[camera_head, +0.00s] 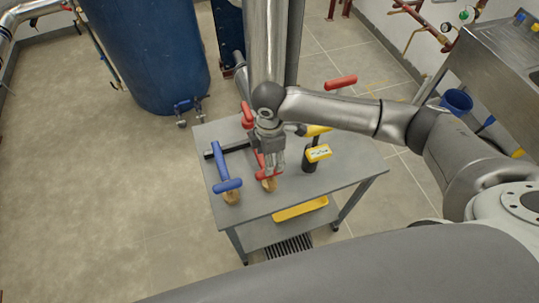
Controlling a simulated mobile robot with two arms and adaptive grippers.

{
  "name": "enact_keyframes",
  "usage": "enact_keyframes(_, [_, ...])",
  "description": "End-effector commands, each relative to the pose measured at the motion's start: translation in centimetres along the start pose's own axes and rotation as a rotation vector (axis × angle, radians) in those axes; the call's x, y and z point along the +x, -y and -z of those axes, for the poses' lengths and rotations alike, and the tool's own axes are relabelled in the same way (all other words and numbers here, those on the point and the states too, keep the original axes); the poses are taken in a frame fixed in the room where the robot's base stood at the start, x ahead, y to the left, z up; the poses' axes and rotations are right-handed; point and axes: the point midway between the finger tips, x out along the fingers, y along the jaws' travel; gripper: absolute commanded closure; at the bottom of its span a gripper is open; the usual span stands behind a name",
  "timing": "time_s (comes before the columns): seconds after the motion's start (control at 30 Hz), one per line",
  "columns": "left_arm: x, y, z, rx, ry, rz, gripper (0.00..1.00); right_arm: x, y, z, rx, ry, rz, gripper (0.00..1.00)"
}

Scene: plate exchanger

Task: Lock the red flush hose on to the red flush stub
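A red-handled part with a brass-coloured end (268,184) is on the grey cart, between a blue one and a yellow-labelled black one. It looks like the red flush hose's end, partly hidden by my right gripper. My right gripper (273,168) points down at the red part, with its fingers beside or over it. I cannot tell whether they touch or grip it. Another red piece (247,115) shows at the cart's back edge, beside my wrist. A red bar (341,82) shows behind the cart. I cannot tell which, if either, is the red flush stub. My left gripper is out of view.
The grey cart (345,180) also holds a blue T-shaped handle (222,165) and a black, yellow-labelled item (318,153). A yellow item (300,208) lies below. A blue tank (148,50) stands behind left; a steel sink bench (500,60) and blue bucket (456,101) are right. Left floor is clear.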

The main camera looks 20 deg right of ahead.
Motion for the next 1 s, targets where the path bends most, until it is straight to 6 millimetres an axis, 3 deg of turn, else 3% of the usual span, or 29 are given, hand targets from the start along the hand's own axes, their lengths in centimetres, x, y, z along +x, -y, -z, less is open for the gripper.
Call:
enact_keyframes(0.03, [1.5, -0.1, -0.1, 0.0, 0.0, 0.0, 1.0, 1.4, 0.0, 0.0, 0.0, 0.0, 0.0, 0.46])
enact_keyframes(0.23, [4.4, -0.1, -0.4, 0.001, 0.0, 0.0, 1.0, 4.1, 0.0, 0.0, 0.0, 0.0, -0.001, 0.46])
enact_keyframes(0.53, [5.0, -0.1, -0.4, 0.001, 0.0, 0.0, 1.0, 7.2, 0.0, 0.0, 0.003, 0.001, 0.001, 0.46])
enact_keyframes(0.87, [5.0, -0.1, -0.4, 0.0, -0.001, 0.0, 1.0, 7.6, 0.0, 0.0, 0.001, -0.001, 0.0, 0.46])
enact_keyframes(1.0, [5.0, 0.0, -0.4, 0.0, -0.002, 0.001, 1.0, 7.6, 0.0, 0.1, 0.001, -0.001, 0.0, 0.61])
